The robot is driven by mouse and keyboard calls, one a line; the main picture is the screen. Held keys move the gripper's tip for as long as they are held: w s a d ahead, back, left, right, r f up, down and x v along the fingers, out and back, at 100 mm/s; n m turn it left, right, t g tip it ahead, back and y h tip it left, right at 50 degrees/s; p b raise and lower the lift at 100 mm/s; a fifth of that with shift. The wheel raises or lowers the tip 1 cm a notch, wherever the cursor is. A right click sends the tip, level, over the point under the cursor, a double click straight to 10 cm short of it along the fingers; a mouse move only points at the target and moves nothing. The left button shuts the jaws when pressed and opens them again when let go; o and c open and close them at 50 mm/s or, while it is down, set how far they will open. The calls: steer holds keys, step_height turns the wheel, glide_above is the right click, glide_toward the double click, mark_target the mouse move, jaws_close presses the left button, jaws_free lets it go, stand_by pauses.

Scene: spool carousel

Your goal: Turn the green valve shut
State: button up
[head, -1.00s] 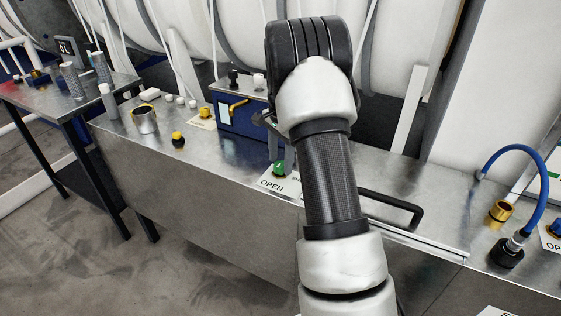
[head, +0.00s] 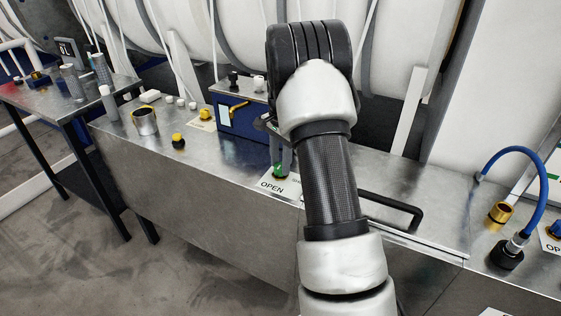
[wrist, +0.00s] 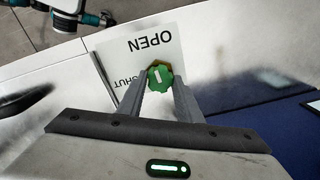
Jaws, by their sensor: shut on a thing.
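The green valve (wrist: 160,77) is a small lobed knob with a white mark on its top. It stands on a white label plate (wrist: 145,52) that reads OPEN and SHUT. My gripper (wrist: 160,82) has its two fingers on either side of the knob and is shut on it. In the head view the valve (head: 279,171) shows only in part, low between my fingers, with the OPEN label (head: 271,186) in front of it. My arm hides much of the gripper and the SHUT side of the plate there.
A blue box (head: 240,121) with a yellow lever stands behind the valve. A black handle (head: 400,207) is to the right on the metal bench. A blue hose (head: 512,151) is farther right. A metal cup (head: 145,121) and a yellow-topped knob (head: 178,141) stand to the left.

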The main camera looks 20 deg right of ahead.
steer(key=n+p, duration=0.1)
steer(key=n, duration=0.3)
steer(key=shift+r, duration=0.1)
steer(key=n+p, duration=0.1)
steer(key=n, duration=0.3)
steer(key=shift+n, duration=0.3)
steer(key=n+p, duration=0.1)
steer(key=n, duration=0.3)
steer(key=shift+n, duration=0.3)
steer(key=shift+n+p, duration=0.3)
steer(key=shift+n, duration=1.7)
steer(key=shift+w, duration=0.1)
steer(key=o, duration=1)
steer(key=shift+o, duration=0.2)
step_height(320, 180, up, 17)
steer(key=p, duration=0.1)
steer(key=shift+d+r, duration=0.15)
steer(key=shift+d, duration=0.1)
